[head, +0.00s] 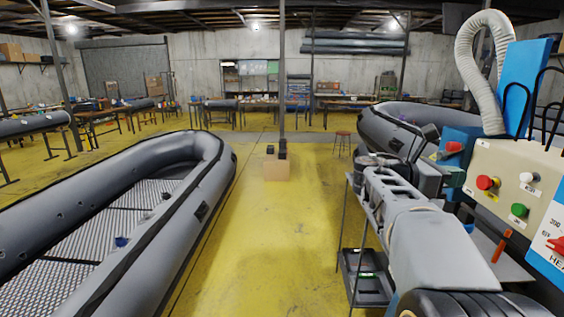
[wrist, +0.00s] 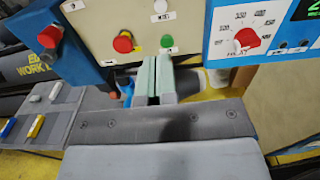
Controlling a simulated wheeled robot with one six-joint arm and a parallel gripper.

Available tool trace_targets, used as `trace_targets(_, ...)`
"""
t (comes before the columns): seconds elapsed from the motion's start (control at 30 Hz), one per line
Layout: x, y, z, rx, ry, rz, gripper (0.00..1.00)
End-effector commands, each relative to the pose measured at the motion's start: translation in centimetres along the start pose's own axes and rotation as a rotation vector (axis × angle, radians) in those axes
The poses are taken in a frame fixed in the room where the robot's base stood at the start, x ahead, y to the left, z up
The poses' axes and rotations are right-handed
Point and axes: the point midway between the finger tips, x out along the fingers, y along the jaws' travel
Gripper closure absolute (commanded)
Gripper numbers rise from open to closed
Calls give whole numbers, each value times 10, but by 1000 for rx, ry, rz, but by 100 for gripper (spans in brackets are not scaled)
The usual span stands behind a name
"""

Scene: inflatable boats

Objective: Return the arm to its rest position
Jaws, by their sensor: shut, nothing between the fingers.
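My arm (head: 435,245) is at the right of the head view, reaching forward and bent at its far end. My gripper (wrist: 156,62) shows in the wrist view as two pale green fingers side by side, with nothing held between them. In the head view, the gripper end (head: 453,177) is small and partly hidden, close to the cream control panel (head: 515,185). In the wrist view, the fingers point towards the lower part of this panel (wrist: 185,15), below its red and green buttons. I cannot tell whether they touch anything.
A blue unit with a red dial (wrist: 265,30) stands right of the panel. A grey tray with small coloured items (wrist: 40,110) lies left of the gripper. A large grey inflatable boat (head: 215,160) is at the left. The yellow floor (head: 265,225) between is mostly clear.

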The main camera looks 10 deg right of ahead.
Motion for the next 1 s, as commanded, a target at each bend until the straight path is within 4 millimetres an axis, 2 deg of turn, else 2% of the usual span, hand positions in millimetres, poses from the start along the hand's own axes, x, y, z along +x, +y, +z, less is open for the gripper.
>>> trace_targets(0.07, 0, 0, 0, 6, 0, 0, 100)
trace_targets(0.17, 0, 5, -5, 140, 27, 24, 100)
trace_targets(0.27, -4, 13, -54, 336, 213, 44, 100)
trace_targets(0.33, -18, 8, -102, 516, 415, 12, 100)
trace_targets(0.4, -44, -1, -145, 699, 626, -55, 100)
trace_targets(0.47, -72, -12, -178, 843, 796, -145, 100)
trace_targets(0.5, -92, -21, -197, 930, 902, -218, 100)
trace_targets(0.6, -142, -46, -234, 1110, 1130, -429, 100)
trace_targets(0.7, -188, -72, -259, 1230, 1301, -651, 100)
trace_targets(0.8, -225, -97, -275, 1282, 1425, -835, 100)
trace_targets(0.9, -251, -120, -283, 1266, 1516, -922, 100)
trace_targets(1.0, -260, -132, -283, 1243, 1557, -915, 100)
